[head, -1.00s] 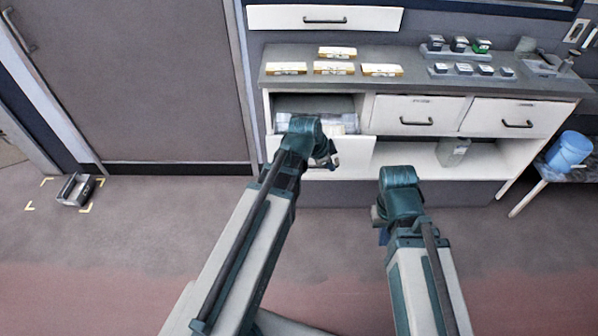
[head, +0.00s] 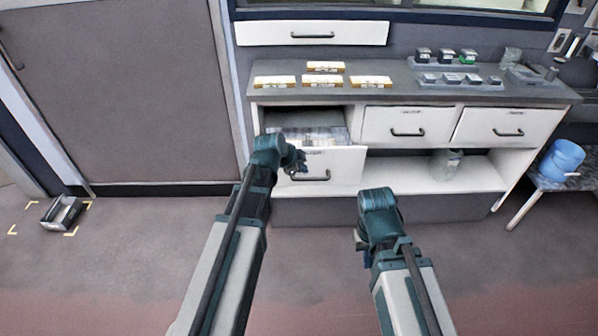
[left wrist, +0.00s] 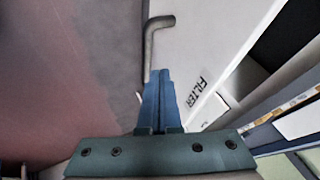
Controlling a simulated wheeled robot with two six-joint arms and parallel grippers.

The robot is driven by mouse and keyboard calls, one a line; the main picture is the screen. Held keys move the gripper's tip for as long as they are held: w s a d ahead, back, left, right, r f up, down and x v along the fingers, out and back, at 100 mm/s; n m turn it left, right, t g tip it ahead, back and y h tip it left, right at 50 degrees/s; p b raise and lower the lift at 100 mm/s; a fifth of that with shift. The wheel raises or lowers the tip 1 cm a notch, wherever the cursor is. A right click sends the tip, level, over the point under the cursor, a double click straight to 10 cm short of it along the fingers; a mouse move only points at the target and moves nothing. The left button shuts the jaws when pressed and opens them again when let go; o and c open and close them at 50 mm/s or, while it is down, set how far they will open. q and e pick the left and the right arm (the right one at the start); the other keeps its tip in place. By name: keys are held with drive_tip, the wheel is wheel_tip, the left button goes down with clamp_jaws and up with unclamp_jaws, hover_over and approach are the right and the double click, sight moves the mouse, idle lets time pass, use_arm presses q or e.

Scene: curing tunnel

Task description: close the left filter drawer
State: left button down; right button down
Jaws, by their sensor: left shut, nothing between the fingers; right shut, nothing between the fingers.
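The left filter drawer (head: 345,165) stands open under the counter's left end, its white front out from the cabinet and packed contents showing inside. My left gripper (head: 301,164) is shut and empty at the left part of the drawer front, near the handle. In the left wrist view the closed fingers (left wrist: 160,80) point along the drawer front (left wrist: 205,60), marked FILTER, towards the handle (left wrist: 150,38). I cannot tell whether they touch it. My right gripper (head: 362,240) is shut and empty, low in front of the cabinet.
Two closed drawers, a middle one (head: 385,122) and a right one (head: 480,127), sit beside it. Yellow-edged boxes (head: 322,81) lie on the counter (head: 400,92). A blue bucket (head: 562,158) stands at right. A tray (head: 62,213) lies on the floor at left.

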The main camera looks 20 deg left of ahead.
sight(312, 171)
use_arm(q)
drive_tip(key=b+x, duration=0.3)
drive_tip(key=x, duration=0.2)
drive_tip(key=shift+w+d+f, duration=0.1)
drive_tip(key=shift+f, duration=0.05)
drive_tip(key=shift+w, duration=0.55)
drive_tip(key=w+a, duration=0.2)
drive_tip(key=w, duration=0.5)
drive_tip(key=w+a, duration=0.2)
drive_tip(key=w, duration=0.5)
drive_tip(key=w+a, duration=0.2)
drive_tip(key=w, duration=0.5)
drive_tip(key=shift+w+a, duration=0.2)
drive_tip(key=shift+a, duration=0.05)
drive_tip(key=shift+w, duration=0.15)
drive_tip(key=shift+w+a, duration=0.1)
drive_tip(key=shift+r, duration=0.25)
